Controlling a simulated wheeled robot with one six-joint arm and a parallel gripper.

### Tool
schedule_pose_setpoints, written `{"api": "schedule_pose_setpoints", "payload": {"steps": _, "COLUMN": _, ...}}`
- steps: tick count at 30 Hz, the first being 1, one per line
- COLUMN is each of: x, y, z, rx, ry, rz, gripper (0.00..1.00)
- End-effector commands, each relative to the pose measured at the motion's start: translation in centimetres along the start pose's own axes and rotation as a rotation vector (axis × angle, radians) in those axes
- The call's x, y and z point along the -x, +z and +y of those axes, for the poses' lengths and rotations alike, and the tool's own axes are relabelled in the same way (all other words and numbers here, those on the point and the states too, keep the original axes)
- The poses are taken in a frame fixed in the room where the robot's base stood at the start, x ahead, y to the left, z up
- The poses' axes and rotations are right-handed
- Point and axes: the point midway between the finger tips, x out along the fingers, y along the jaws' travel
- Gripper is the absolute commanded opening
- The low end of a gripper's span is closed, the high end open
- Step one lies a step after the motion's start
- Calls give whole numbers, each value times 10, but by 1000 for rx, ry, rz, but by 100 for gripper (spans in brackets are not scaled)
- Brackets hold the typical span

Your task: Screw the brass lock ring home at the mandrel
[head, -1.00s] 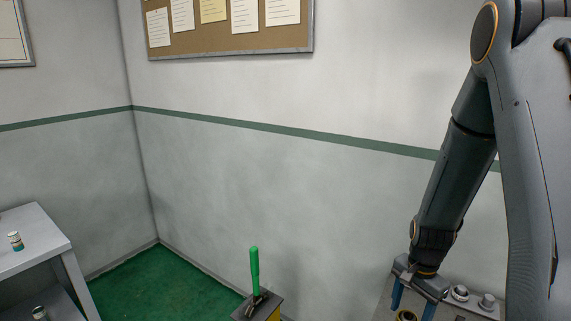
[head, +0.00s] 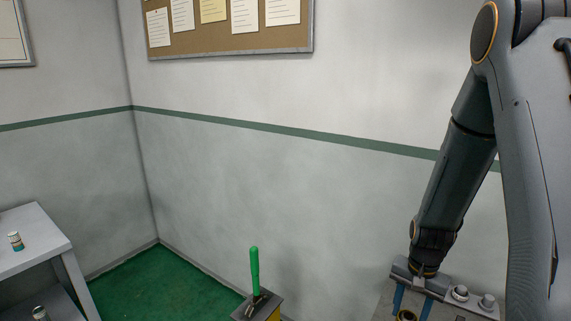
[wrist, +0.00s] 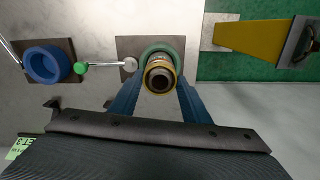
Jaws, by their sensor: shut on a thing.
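The brass lock ring (wrist: 153,88) is a gold-coloured band at the middle of the wrist view, around a dark round opening. It sits at the near end of the mandrel (wrist: 158,58), with a green collar (wrist: 144,55) behind it on a square grey plate. My gripper (wrist: 160,82) is shut on the ring, one blue finger on each side. In the head view my gripper (head: 412,308) is low at the right over the bench, and the brass ring (head: 406,316) is partly cut off by the lower edge. Ring threads cannot be seen.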

Motion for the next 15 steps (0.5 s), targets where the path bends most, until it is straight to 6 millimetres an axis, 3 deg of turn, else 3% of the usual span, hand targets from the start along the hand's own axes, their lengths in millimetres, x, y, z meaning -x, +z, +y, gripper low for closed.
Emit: {"api": "schedule_pose_setpoints", "payload": {"steps": 15, "x": 0, "y": 0, "z": 0, "rx": -604, "ry": 0, "rz": 0, "gripper": 16}}
